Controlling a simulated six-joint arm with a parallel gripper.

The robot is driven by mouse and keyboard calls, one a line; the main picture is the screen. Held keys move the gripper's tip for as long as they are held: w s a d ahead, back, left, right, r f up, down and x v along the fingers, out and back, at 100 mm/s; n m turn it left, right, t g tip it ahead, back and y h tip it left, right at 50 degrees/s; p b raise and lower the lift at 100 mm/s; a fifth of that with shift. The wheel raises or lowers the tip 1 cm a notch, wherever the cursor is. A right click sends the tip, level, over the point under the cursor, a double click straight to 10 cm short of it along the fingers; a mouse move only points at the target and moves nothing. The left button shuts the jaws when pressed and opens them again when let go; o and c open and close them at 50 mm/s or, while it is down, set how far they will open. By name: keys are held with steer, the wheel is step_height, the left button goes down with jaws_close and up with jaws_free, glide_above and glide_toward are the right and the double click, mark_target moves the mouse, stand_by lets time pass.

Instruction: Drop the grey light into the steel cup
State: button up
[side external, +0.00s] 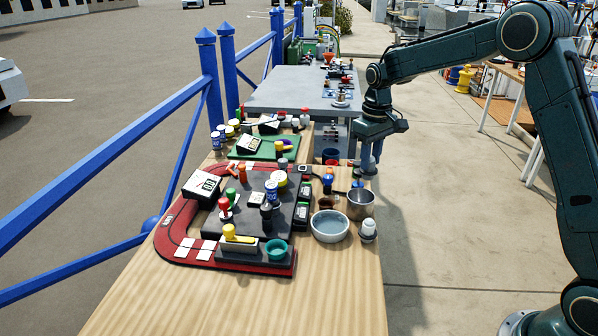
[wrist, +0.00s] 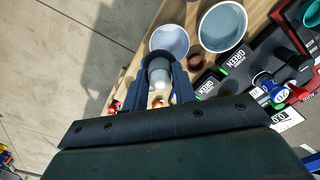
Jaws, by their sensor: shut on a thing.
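My gripper (side external: 370,160) is shut on the grey light, a small rounded grey piece. In the wrist view the grey light (wrist: 158,72) sits between the two fingers (wrist: 159,82). The steel cup (side external: 361,205) stands upright on the wooden table, just below and in front of the gripper in the side view. In the wrist view the steel cup (wrist: 170,38) is open-topped, and the held light overlaps its near edge in the picture. The light appears above the cup's height. The fingers partly hide the light in the side view.
A wider grey bowl (side external: 330,228) stands left of the cup. A white-topped jar (side external: 368,231) stands in front of the cup at the table's right edge.

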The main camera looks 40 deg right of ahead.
steer(key=shift+f, duration=0.85)
steer(key=o, duration=1)
step_height(320, 180, up, 14)
steer(key=shift+f, duration=0.1)
steer(key=shift+s, duration=0.1)
